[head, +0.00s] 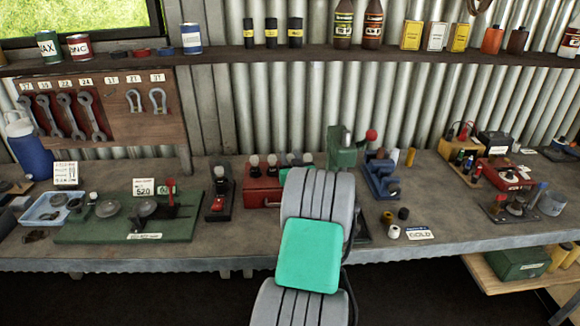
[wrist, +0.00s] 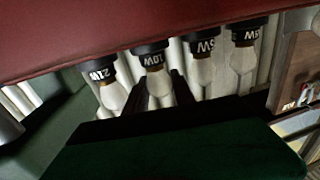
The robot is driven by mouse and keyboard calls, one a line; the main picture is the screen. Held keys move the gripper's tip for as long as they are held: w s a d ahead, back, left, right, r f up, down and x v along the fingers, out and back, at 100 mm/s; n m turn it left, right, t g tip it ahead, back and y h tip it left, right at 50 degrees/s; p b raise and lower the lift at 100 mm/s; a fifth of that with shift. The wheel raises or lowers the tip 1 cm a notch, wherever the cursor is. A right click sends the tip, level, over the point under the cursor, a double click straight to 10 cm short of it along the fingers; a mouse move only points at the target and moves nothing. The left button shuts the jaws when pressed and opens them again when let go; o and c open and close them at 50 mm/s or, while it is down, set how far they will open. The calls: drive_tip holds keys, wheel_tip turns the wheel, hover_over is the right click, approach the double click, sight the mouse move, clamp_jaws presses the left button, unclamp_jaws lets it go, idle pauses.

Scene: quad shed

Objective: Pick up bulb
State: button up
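Several bulbs with dark, labelled caps stand in a row on the red box (head: 262,190) on the bench. Two of them, a left bulb (head: 253,161) and one beside it (head: 272,160), show clearly in the head view; my arm hides part of the row. In the wrist view the row appears upside down: a 21W bulb (wrist: 112,97), a 10W bulb (wrist: 159,88) and two 5W bulbs (wrist: 202,72) (wrist: 243,60). My gripper (wrist: 159,78) is open, with its dark fingers on either side of the 10W bulb. I cannot tell whether they touch it.
A black stand with a bulb (head: 219,172) is left of the red box. A green board (head: 130,225) lies farther left.

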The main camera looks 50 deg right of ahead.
clamp_jaws()
drive_tip(key=shift+r, duration=0.15)
